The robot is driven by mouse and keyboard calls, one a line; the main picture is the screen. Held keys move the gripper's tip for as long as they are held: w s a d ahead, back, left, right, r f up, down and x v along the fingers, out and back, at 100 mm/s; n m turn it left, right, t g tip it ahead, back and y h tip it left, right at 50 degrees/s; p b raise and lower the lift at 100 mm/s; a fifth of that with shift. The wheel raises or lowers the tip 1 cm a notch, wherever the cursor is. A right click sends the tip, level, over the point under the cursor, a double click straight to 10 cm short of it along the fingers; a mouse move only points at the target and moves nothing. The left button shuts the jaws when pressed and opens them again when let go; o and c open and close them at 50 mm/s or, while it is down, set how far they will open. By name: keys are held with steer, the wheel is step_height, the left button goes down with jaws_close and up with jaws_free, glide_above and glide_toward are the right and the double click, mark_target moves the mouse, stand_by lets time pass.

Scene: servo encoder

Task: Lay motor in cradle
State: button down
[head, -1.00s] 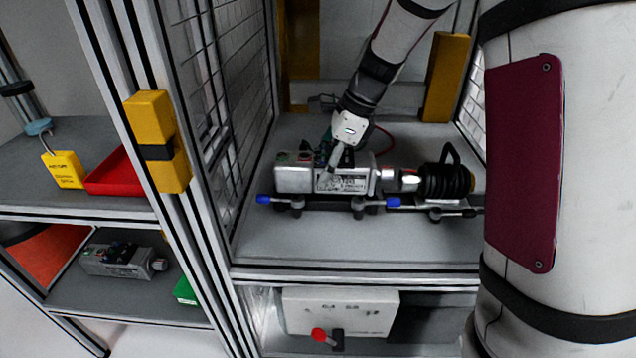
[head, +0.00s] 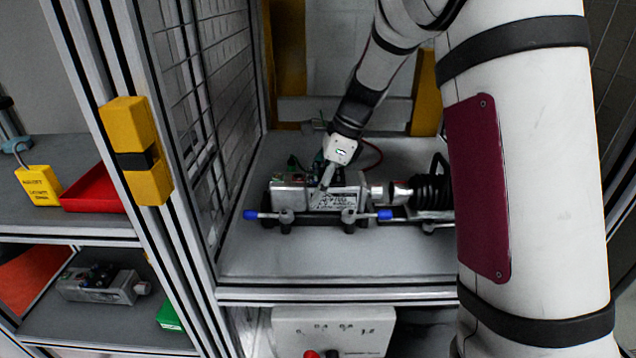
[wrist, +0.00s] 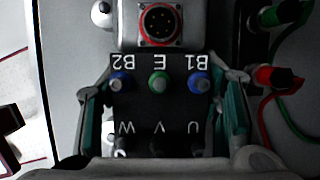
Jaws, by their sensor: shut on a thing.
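A silver motor (head: 345,196) with a label on its side lies level at the cradle (head: 316,217), which has blue-tipped clamp rods. Its underside is behind the rods, so I cannot tell whether it bears fully on the cradle. My gripper (head: 325,182) reaches down from above onto the motor's top. In the wrist view, the gripper's green-padded fingers (wrist: 165,125) are closed on both sides of the dark terminal block (wrist: 143,104), marked B2, E, B1 and W, V, U. A round red-ringed connector (wrist: 160,22) sits beyond the block.
A coupling (head: 391,191) and black ribbed part (head: 430,190) stand right of the motor. Mesh (head: 200,95) borders the bay on the left. The bay's front floor is clear.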

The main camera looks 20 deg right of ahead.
mark_target(372, 185)
steer(key=c, duration=0.5)
jaws_free()
steer(key=shift+f, duration=0.1)
steer(key=shift+d+r, duration=0.1)
steer(key=shift+r, duration=0.4)
steer(key=p+v, duration=0.1)
steer(key=v, duration=0.1)
steer(key=shift+d+r+p, duration=0.15)
steer(key=shift+r+p, duration=0.15)
steer(key=shift+r, duration=0.05)
steer(key=s+d, duration=0.1)
steer(key=d, duration=0.2)
steer(key=s+d+p, duration=0.1)
steer(key=d, duration=0.3)
steer(key=s+d+p, duration=0.1)
steer(key=s+d, duration=0.1)
steer(key=d, duration=0.2)
steer(key=shift+d+f, duration=0.15)
steer(key=shift+f, duration=0.15)
